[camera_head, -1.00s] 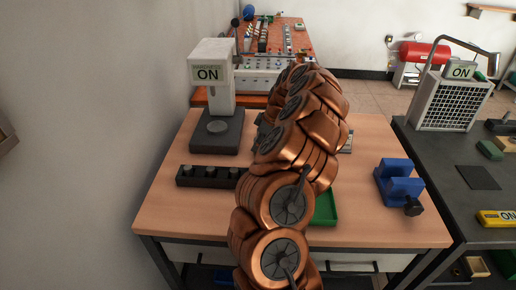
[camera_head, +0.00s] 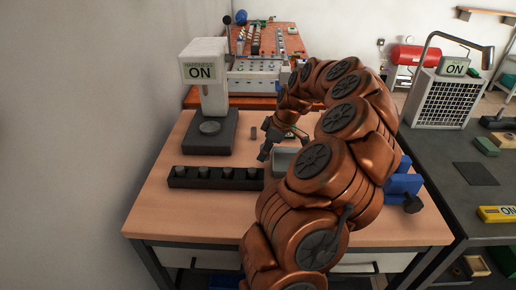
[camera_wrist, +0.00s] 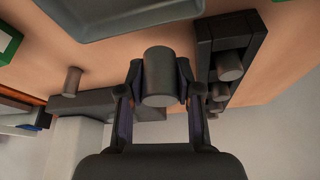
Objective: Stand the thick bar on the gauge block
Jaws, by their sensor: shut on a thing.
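My gripper (camera_head: 265,140) is over the middle of the table, between the hardness tester and the grey tray. In the wrist view my gripper (camera_wrist: 158,88) is shut on a thick grey bar (camera_wrist: 160,72), with one finger on each side. The bar's round end faces the camera. Whether the bar touches the table is unclear. In the head view I cannot make out the held bar. I cannot identify the gauge block in either view; my arm hides part of the table.
A thinner bar (camera_head: 253,132) stands on the table; it also shows in the wrist view (camera_wrist: 73,80). A black rack (camera_head: 235,181) holds several bars. The hardness tester (camera_head: 208,137) stands behind it. A grey tray (camera_head: 283,164) is beside my arm, and a blue vise (camera_head: 405,184) is at right.

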